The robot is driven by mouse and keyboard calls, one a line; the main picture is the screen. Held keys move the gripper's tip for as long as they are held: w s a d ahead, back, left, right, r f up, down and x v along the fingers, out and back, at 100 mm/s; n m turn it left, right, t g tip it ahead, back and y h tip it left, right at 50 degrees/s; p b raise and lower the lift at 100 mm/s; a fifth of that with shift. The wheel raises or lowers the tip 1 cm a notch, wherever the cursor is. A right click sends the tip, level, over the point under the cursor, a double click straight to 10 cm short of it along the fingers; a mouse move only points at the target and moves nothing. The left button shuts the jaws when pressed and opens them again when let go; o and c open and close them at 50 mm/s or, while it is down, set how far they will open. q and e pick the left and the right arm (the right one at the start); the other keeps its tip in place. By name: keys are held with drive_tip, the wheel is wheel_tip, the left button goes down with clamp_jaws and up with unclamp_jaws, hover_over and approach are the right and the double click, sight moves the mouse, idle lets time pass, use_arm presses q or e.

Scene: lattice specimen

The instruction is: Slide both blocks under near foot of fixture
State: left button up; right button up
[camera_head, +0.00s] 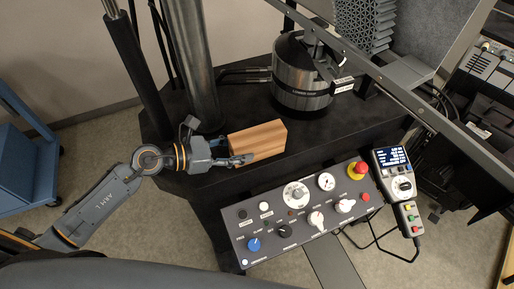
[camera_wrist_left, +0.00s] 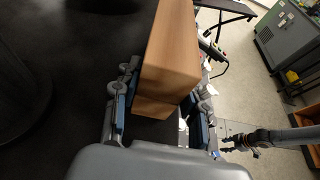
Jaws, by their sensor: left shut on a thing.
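A long wooden block (camera_head: 257,141) lies on the black machine table, near its front edge, in the head view. My left gripper (camera_head: 246,160) is at its left end. In the left wrist view, the fingers of the left gripper (camera_wrist_left: 163,112) are shut on either side of the upper block (camera_wrist_left: 172,60). A second wooden piece (camera_wrist_left: 156,107) shows just below it, mostly hidden. The round metal fixture (camera_head: 301,78) stands behind the block. I cannot make out its near foot. What looks like my right gripper (camera_wrist_left: 232,140) is small at the lower right; its opening is unclear.
A control panel (camera_head: 300,210) with knobs and a red button sits in front of the block. A handheld pendant (camera_head: 393,172) is at its right. A thick metal column (camera_head: 190,65) stands left of the fixture. Dark table top (camera_head: 205,182) is bare at the front left.

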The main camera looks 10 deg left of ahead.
sight(277, 149)
use_arm(q)
drive_tip(key=shift+d, duration=0.1)
drive_tip(key=shift+w+d, duration=0.3)
drive_tip(key=shift+d, duration=0.05)
drive_tip(key=shift+w+d+p, duration=0.45)
drive_tip(key=shift+w+d, duration=0.05)
drive_tip(key=shift+d, duration=0.25)
drive_tip(key=shift+w+d+p, duration=0.4)
drive_tip(key=shift+w+d, duration=0.1)
drive_tip(key=shift+d, duration=0.2)
drive_tip(key=shift+w+d+p, duration=0.2)
drive_tip(key=shift+w+d, duration=0.3)
drive_tip(key=shift+d, duration=0.25)
drive_tip(key=shift+w+d+p, duration=0.2)
drive_tip(key=shift+w+d, duration=0.25)
drive_tip(key=shift+d, duration=0.25)
drive_tip(key=shift+w+d, duration=0.25)
drive_tip(key=shift+d, duration=0.15)
drive_tip(key=shift+w+d+p, duration=0.25)
drive_tip(key=shift+w+d, duration=0.35)
drive_tip(key=shift+d, duration=0.25)
drive_tip(key=shift+w+d+p, duration=0.2)
drive_tip(key=shift+w+d, duration=0.35)
drive_tip(key=shift+d, duration=0.3)
drive_tip(key=shift+w+d, duration=0.7)
drive_tip(key=shift+d, duration=0.3)
drive_tip(key=shift+w+d, duration=0.1)
drive_tip(key=shift+d, duration=0.1)
